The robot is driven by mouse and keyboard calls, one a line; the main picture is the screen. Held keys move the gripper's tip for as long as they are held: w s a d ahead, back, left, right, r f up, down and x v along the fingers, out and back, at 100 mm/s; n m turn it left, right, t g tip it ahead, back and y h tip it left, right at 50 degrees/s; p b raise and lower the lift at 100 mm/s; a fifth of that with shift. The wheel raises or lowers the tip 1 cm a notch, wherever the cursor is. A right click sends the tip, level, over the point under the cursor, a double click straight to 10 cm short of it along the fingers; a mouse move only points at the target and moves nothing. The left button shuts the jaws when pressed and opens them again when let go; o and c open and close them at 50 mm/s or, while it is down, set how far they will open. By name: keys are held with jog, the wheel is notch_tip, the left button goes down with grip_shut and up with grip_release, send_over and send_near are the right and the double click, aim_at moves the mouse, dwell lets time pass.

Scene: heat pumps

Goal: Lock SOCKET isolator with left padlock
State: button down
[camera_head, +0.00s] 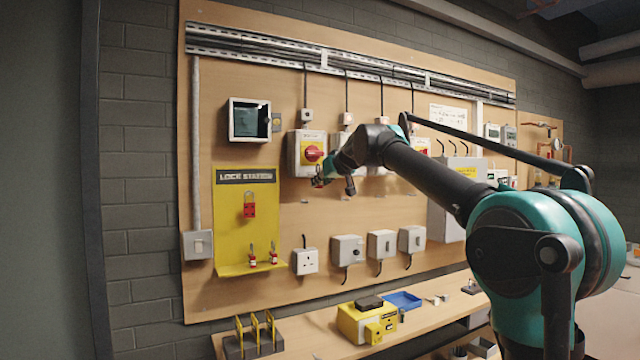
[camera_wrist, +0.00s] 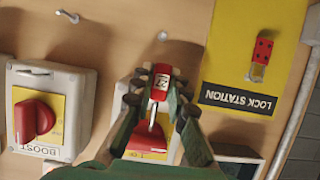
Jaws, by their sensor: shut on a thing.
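My gripper (camera_wrist: 158,92) is shut on a red padlock (camera_wrist: 161,78) with a white label. The padlock's metal shackle points down in the wrist view, over the isolator behind it. That isolator (camera_head: 293,160) is a pale box with a yellow plate and red knob (camera_head: 313,152), leftmost in the head view. Its red knob also shows, partly hidden, in the wrist view (camera_wrist: 148,137). Its name is not readable. In the head view, my gripper (camera_head: 320,181) is just below and right of the knob. I cannot tell whether the shackle touches the isolator.
The BOOST isolator (camera_wrist: 72,108) stands beside it. An open-fronted box (camera_head: 233,103) is above. Below are sockets (camera_head: 306,262) and a bench (camera_head: 320,325).

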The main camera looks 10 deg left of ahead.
jog(key=shift+w+a, duration=0.6)
jog(key=shift+w, duration=0.3)
dwell(1.2)
jog(key=shift+f, duration=1.25)
dwell(1.0)
jog(key=c, duration=1.4)
grip_release()
jog(key=shift+s, duration=0.1)
